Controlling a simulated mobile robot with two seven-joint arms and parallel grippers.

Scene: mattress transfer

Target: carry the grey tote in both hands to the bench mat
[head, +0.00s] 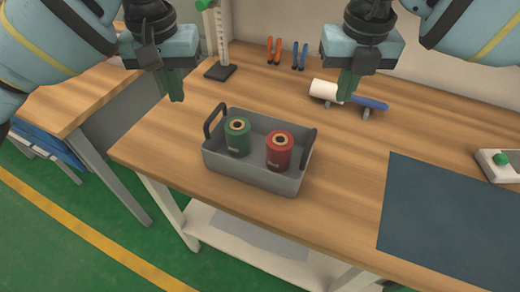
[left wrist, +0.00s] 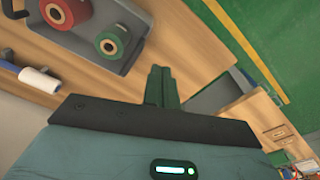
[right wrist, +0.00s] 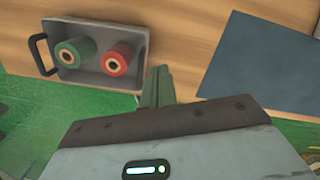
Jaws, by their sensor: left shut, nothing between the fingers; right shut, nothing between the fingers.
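The grey tote (head: 250,176) stands on the wooden bench, with a dark handle at each end. It holds a green spool (head: 237,137) on the left and a red spool (head: 280,151) on the right. The dark blue bench mat (head: 450,215) lies flat on the bench to the right, apart from the tote. My left gripper (head: 177,99) is shut and empty, above the bench to the upper left of the tote. My right gripper (head: 344,99) is shut and empty, to the upper right of the tote. In both wrist views the fingers are together and apart from the tote.
A white roll and a blue-handled tool (head: 368,102) rest on small supports behind the tote. Red pliers (head: 274,50) and blue pliers (head: 300,56) are at the back. A stand (head: 220,72) is at the back left. A white box with a green button (head: 498,162) sits at right.

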